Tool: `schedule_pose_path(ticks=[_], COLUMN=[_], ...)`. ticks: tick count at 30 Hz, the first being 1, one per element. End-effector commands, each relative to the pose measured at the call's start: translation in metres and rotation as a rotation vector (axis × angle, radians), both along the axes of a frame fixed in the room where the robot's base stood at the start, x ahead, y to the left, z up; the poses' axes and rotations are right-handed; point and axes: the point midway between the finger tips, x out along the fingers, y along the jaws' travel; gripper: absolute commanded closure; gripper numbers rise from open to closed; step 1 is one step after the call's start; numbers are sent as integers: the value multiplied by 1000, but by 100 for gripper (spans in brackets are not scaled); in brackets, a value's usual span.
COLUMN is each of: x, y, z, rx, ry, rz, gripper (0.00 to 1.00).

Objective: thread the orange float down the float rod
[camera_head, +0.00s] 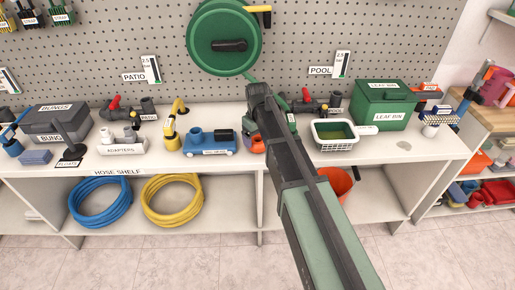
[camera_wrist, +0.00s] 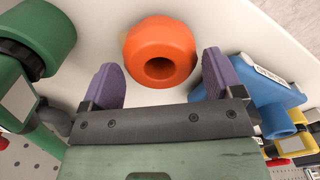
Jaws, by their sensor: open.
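The orange float (camera_wrist: 160,34) is a thick ring with a round hole. It lies on the white worktop. Only part of it shows in the head view (camera_head: 257,146), beside my arm. My gripper (camera_wrist: 160,76) is open, with a purple finger on each side of the float. Gaps show between the float and both fingers, and nothing is held. In the head view my fingers are hidden by my arm. A round black base (camera_head: 73,153) stands at the left, behind a FLOAT label (camera_head: 68,164). A float rod on it is too small to make out.
A blue pump (camera_head: 209,143) stands left of the float; it is on the right in the wrist view. Green equipment (camera_wrist: 45,35) is on the other side. An ADAPTERS tray (camera_head: 122,148) and yellow-hosed item (camera_head: 171,138) stand between the pump and the black base.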

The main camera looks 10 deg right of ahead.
Motion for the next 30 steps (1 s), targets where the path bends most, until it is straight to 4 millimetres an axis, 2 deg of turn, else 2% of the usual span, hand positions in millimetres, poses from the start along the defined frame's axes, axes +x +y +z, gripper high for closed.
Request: schedule_pose_path(ticks=[5, 6, 15, 30], x=[0, 0, 0, 0], y=[0, 0, 0, 0], z=[1, 1, 1, 22], rx=[0, 0, 0, 0], ry=[0, 0, 0, 0], rz=[0, 0, 0, 0], gripper=[14, 17, 61, 61])
